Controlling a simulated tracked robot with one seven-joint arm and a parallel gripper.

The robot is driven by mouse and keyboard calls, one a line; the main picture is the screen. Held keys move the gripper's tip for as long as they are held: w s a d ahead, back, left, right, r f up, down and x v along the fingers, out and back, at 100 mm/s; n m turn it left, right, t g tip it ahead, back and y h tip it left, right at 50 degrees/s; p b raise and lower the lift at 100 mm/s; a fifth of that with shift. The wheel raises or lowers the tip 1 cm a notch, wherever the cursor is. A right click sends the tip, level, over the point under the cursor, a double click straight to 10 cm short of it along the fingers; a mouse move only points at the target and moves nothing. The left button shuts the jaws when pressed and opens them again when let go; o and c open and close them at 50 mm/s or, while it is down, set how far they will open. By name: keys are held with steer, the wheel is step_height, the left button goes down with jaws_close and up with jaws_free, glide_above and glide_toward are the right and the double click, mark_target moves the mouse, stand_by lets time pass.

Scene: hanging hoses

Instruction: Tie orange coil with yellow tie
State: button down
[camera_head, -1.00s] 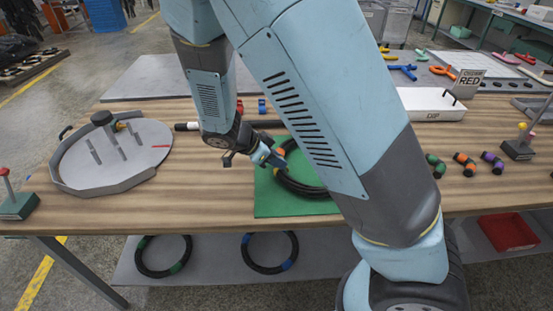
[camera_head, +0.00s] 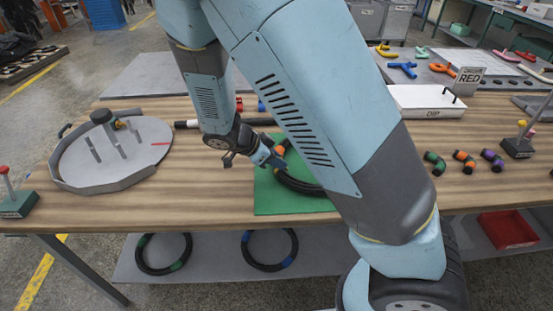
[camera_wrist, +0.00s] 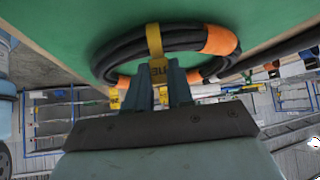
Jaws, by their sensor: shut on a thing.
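The orange coil is a black hose ring with orange bands, lying on the green mat; it shows in the head view (camera_head: 299,185), partly hidden by my arm, and in the wrist view (camera_wrist: 190,38). The yellow tie (camera_wrist: 154,42) crosses over the coil's bundle and its tail hangs between my fingers. Whether it closes fully around the bundle is hidden. My gripper (camera_wrist: 167,88) is shut on the yellow tie, close against the coil's near side. In the head view my gripper (camera_head: 276,158) is over the green mat (camera_head: 270,204).
A round grey tray with pegs (camera_head: 112,170) stands at the left. A white DIP tray (camera_head: 425,101), a RED sign (camera_head: 468,79) and several banded hose pieces (camera_head: 464,161) are at the right. Rings with green (camera_head: 163,254) and blue (camera_head: 270,250) bands lie on the lower shelf.

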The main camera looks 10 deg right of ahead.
steer(key=c, duration=0.9)
jaws_free()
steer(key=v, duration=1.4)
steer(key=s+d+r+n+g+y, duration=0.1)
steer(key=d+r+n+y, duration=0.2)
steer(key=d+r, duration=0.35)
steer(key=s+d+r+n+g+y, duration=0.1)
steer(key=d+r+n+y, duration=0.25)
steer(key=d, duration=0.65)
steer(key=s+d+r+n+t, duration=0.1)
steer(key=s+d+r+n, duration=0.1)
steer(key=s+d+r, duration=0.1)
steer(key=s+d+r+n+t+y, duration=0.1)
steer(key=s+d+r+n+t, duration=0.1)
steer(key=s, duration=0.3)
steer(key=s+d+r+n+t, duration=0.2)
steer(key=s+d+r+n, duration=0.2)
steer(key=d, duration=0.1)
steer(key=shift+r+y, duration=0.35)
steer(key=shift+r, duration=0.05)
